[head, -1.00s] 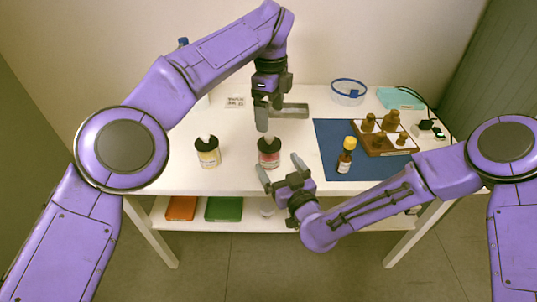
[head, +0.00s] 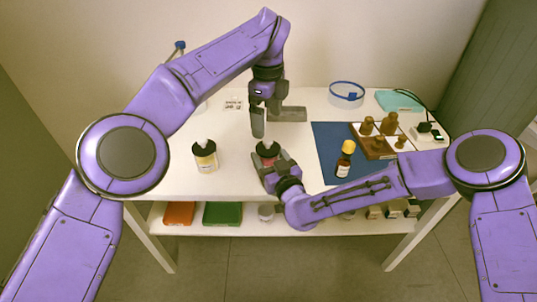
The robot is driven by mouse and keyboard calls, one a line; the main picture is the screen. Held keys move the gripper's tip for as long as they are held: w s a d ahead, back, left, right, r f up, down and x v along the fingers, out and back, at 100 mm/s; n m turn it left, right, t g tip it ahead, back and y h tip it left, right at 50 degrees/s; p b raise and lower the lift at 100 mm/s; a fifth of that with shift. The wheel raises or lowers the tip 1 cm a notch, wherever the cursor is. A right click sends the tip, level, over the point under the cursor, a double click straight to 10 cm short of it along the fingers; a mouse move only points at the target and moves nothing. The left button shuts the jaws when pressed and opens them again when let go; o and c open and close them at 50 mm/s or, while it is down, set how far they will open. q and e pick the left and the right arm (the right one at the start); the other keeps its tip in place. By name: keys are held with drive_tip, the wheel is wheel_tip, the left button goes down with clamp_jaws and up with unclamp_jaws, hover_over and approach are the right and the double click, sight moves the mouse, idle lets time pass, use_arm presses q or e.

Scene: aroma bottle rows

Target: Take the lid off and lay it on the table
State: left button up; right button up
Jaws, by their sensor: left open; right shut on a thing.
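The red-labelled bottle (head: 266,160) stands near the table's front edge, with a black lid (head: 267,147) and a white top on it. My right gripper (head: 267,169) is shut on this bottle from the front and hides most of its body. My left gripper (head: 262,122) is open and empty, pointing down above and slightly behind the lid, apart from it. A similar bottle with a yellowish label (head: 205,161) and black lid stands to the left. The white table (head: 168,170) has bare surface around both bottles.
A clear blue-rimmed bowl (head: 346,97) stands at the back.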

use_arm(q)
drive_tip(key=m, duration=0.4)
drive_tip(key=shift+a+m+t+y, duration=0.15)
drive_tip(key=shift+m+t+y, duration=0.15)
drive_tip(key=shift+y, duration=0.1)
drive_tip(key=m, duration=0.4)
drive_tip(key=shift+s+r+t, duration=0.15)
drive_tip(key=shift+s+t, duration=0.05)
drive_tip(key=shift+t, duration=0.1)
drive_tip(key=m, duration=0.4)
drive_tip(key=shift+s+a+r+t+y, duration=0.1)
drive_tip(key=shift+s+t+y, duration=0.05)
drive_tip(key=shift+t+y, duration=0.25)
drive_tip(key=m, duration=0.4)
drive_tip(key=shift+s+r+t, duration=0.1)
drive_tip(key=shift+s+t, duration=0.1)
drive_tip(key=shift+t, duration=0.2)
drive_tip(key=m, duration=0.4)
drive_tip(key=m+t, duration=0.5)
drive_tip(key=m, duration=2.1)
approach(268, 140)
drive_tip(key=x, duration=1)
drive_tip(key=shift+w, duration=0.1)
